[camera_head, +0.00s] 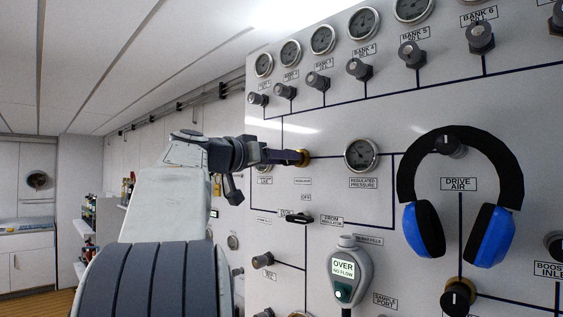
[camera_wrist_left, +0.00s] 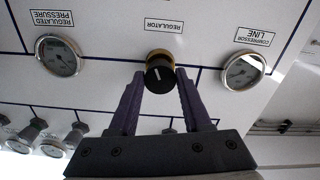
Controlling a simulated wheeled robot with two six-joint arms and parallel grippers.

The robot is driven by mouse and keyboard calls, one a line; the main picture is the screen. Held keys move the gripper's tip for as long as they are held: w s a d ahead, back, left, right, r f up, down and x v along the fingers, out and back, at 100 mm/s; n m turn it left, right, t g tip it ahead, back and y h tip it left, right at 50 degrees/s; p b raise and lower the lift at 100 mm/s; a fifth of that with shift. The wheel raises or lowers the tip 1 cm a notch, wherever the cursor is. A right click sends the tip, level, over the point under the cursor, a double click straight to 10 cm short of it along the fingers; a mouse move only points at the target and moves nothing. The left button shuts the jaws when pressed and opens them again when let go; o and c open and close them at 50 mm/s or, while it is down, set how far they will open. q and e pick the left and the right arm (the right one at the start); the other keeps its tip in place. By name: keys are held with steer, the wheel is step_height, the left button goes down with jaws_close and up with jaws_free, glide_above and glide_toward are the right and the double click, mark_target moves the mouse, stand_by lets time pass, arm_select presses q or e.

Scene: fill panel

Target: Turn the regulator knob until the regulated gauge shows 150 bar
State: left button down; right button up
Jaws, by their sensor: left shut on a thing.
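The regulator knob is black with a brass collar (camera_head: 304,158) and sits on the white panel. In the left wrist view, the knob (camera_wrist_left: 159,74) has a white mark on its face and appears between my purple fingertips. My left gripper (camera_head: 288,157) is shut on this knob, one finger on each side (camera_wrist_left: 160,86). The regulated pressure gauge (camera_head: 361,154) is round with a metal rim, right of the knob in the head view. It also shows upside down in the left wrist view (camera_wrist_left: 60,57). Its reading is too small to make out. My right gripper is out of view.
The compressor line gauge (camera_wrist_left: 241,71) is beside the knob, partly hidden by my gripper in the head view. Blue and black headphones (camera_head: 487,235) hang at right. Bank gauges and knobs (camera_head: 358,68) line the top.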

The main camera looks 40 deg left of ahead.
arm_select(q)
steer(key=shift+c, duration=1.8)
jaws_free()
steer(key=shift+s, duration=0.1)
steer(key=s+b, duration=0.4)
steer(key=s, duration=0.6)
steer(key=shift+s+a, duration=0.15)
steer(key=shift+a, duration=0.3)
